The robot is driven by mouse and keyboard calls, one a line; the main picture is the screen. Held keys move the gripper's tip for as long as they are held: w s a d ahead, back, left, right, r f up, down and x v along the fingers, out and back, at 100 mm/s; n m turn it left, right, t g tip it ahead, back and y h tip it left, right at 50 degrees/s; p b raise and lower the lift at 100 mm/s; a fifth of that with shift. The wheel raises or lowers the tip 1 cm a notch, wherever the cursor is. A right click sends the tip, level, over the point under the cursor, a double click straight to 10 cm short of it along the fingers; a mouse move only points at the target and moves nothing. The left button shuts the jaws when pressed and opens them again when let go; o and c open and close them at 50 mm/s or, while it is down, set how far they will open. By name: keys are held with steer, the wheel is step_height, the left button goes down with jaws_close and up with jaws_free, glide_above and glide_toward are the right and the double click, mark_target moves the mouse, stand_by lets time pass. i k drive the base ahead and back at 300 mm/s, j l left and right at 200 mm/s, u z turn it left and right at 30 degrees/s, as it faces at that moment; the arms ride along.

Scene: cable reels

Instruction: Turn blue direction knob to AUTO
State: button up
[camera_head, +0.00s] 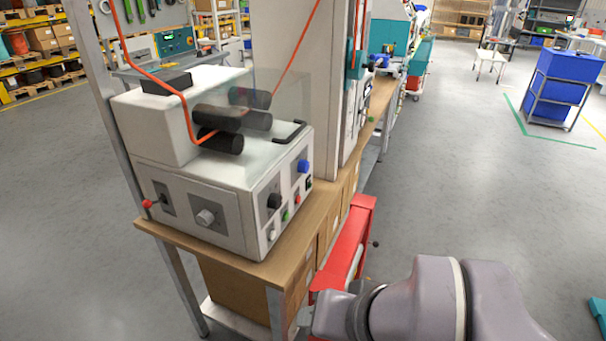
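The blue knob (303,166) sits at the upper right of the control panel on the right-hand face of a white machine (215,185). Its markings are too small to read, so I cannot tell which setting it points to. A black knob (274,201) is lower left of it on the same panel. My grey arm reaches in from the bottom right, below and right of the panel, well apart from the knob. My gripper's fingers do not show.
The machine stands on a wooden bench (240,263). Small buttons and a black switch (308,183) are near the knob. An orange cable crosses above black rollers. A red frame (350,235) stands beside the bench.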

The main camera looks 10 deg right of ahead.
mark_target(303, 165)
steer(key=i+j, duration=0.15)
steer(key=i, duration=0.3)
steer(key=i+j+z, duration=0.1)
steer(key=i, duration=0.4)
steer(key=j, duration=0.1)
